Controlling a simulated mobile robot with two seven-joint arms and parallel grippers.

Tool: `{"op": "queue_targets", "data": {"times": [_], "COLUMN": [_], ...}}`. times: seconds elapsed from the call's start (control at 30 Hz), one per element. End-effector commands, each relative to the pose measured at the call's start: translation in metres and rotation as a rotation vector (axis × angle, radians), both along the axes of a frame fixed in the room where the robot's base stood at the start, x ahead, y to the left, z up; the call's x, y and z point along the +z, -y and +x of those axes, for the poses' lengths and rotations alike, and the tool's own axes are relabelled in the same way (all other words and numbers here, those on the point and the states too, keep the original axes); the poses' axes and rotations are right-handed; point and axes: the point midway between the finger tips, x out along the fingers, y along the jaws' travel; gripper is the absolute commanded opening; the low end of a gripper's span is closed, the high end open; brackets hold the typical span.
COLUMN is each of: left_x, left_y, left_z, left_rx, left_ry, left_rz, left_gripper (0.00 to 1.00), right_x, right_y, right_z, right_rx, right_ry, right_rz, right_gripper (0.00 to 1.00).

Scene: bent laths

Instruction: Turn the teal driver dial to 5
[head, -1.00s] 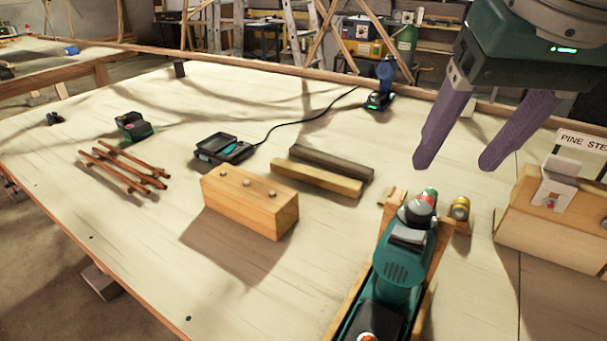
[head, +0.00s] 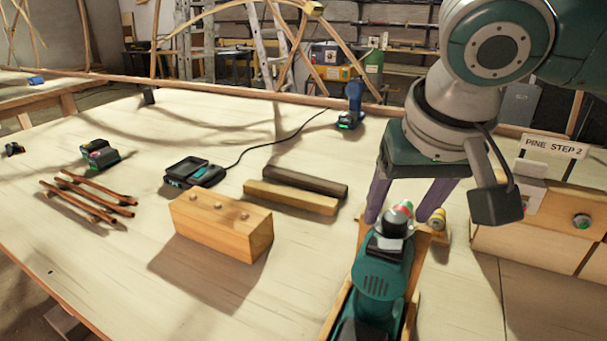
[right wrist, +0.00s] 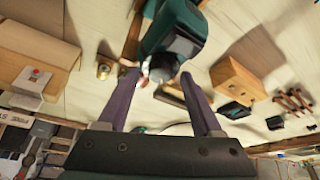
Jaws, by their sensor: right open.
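The teal driver (head: 382,282) lies in a wooden cradle (head: 337,307) at the bottom of the head view. Its front end has a dark grey collar (head: 396,226) and a ring with red, white and green marks (head: 401,210), which I take for the dial; its number is too small to read. The driver also shows in the right wrist view (right wrist: 177,28). My right gripper (head: 407,208) is open, pointing down, with its purple fingers either side of the driver's front end. The fingers also show in the right wrist view (right wrist: 158,76); contact is unclear. My left gripper is out of view.
A wooden block (head: 222,225), two bars (head: 290,197), a charger (head: 194,172) and several brown sticks (head: 88,198) lie left. A "PINE STEP 2" sign (head: 554,146) stands right.

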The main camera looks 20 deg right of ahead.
Motion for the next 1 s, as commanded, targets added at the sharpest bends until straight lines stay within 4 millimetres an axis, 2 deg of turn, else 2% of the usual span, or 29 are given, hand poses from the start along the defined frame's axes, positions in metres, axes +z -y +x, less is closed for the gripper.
{"op": "queue_targets", "data": {"times": [0.13, 0.7, 1.0], "left_x": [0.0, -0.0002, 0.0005], "left_y": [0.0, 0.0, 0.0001], "left_z": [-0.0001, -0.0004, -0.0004], "left_rx": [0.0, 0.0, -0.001], "left_ry": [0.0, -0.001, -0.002], "left_rz": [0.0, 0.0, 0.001], "left_gripper": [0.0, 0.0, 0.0], "right_x": [0.0001, 0.0005, 0.0009], "right_y": [-0.0002, -0.0001, -0.0001], "right_z": [-0.0001, -0.0001, 0.0], "right_rx": [0.0, 0.0, -0.003], "right_ry": [0.0, 0.0, 0.0], "right_rz": [0.0, 0.0, 0.0], "right_gripper": [0.66, 0.01, 0.0]}}
